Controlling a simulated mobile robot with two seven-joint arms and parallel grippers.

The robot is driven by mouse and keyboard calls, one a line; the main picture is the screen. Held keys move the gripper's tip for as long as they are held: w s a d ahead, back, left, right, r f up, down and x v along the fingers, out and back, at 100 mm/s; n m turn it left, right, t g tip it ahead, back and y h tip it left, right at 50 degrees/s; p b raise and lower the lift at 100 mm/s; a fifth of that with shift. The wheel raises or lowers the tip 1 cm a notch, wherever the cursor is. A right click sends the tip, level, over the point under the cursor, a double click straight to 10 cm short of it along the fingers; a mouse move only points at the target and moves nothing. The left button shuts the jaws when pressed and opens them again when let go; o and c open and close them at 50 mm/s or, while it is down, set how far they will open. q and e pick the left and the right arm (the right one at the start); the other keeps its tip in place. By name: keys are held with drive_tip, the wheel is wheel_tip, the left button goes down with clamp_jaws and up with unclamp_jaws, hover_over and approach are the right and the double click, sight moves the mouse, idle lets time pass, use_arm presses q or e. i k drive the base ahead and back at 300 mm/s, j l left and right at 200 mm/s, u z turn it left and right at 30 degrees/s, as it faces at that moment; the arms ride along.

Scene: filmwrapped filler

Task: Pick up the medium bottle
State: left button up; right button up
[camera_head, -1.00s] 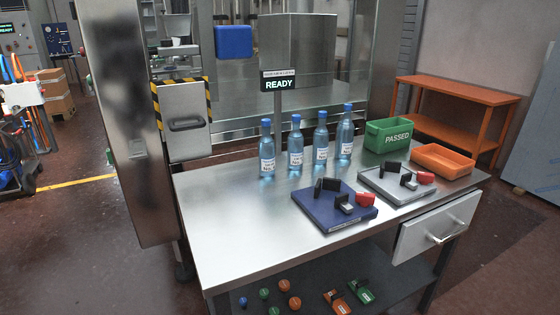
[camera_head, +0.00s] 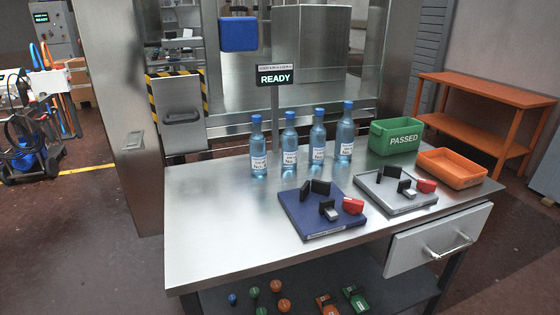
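Several clear blue bottles with blue caps and white labels stand upright in a row along the back of the steel table (camera_head: 215,228). From left to right they are the first bottle (camera_head: 258,150), the second bottle (camera_head: 289,147), the third bottle (camera_head: 317,144) and the rightmost bottle (camera_head: 344,139). They look close in size and stand a little apart. I cannot tell which one is the medium bottle. Neither of my grippers is in view, and nothing is holding a bottle.
A blue case (camera_head: 310,227) and a grey tray (camera_head: 400,205), with small black, silver and red pieces, lie in front of the bottles. A green PASSED bin (camera_head: 395,140) and an orange tray (camera_head: 455,175) stand at right. A READY sign (camera_head: 275,77) rises behind. The table's left side is clear.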

sight(289, 138)
drive_tip(key=l+u, duration=0.45)
drive_tip(key=l, duration=0.3)
drive_tip(key=l+u, duration=0.15)
drive_tip(key=l, duration=0.45)
drive_tip(key=k+l+u, duration=0.2)
drive_tip(key=l, duration=0.35)
drive_tip(key=i+l, duration=0.05)
drive_tip(key=i, duration=0.05)
